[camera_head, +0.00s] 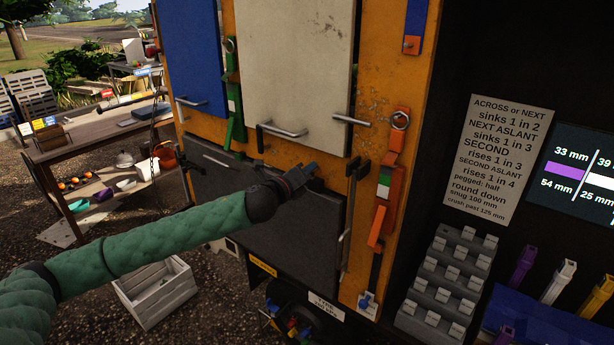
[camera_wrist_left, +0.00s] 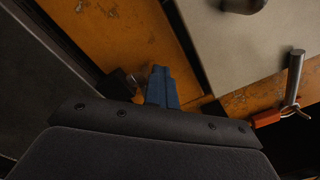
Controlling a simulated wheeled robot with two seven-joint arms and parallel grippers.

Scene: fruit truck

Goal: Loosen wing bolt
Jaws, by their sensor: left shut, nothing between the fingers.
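My left gripper (camera_head: 312,168) is in front of the dark grey lower panel (camera_head: 285,225) of the orange truck, just below the pale door. Its blue fingers (camera_wrist_left: 161,84) are together and empty in the left wrist view. A small blue fitting (camera_head: 366,301), possibly the wing bolt, is at the foot of the orange latch strap (camera_head: 377,227), below and right of my gripper and apart from it. It is too small to make out clearly. My right gripper is in neither view.
The pale door (camera_head: 297,75) and blue door (camera_head: 194,55) have protruding metal handles. A long dark lever (camera_head: 349,215) stands beside the strap. A printed sign (camera_head: 492,150) and a grey block rack (camera_head: 447,280) are at right. A white crate (camera_head: 155,290) lies on the ground.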

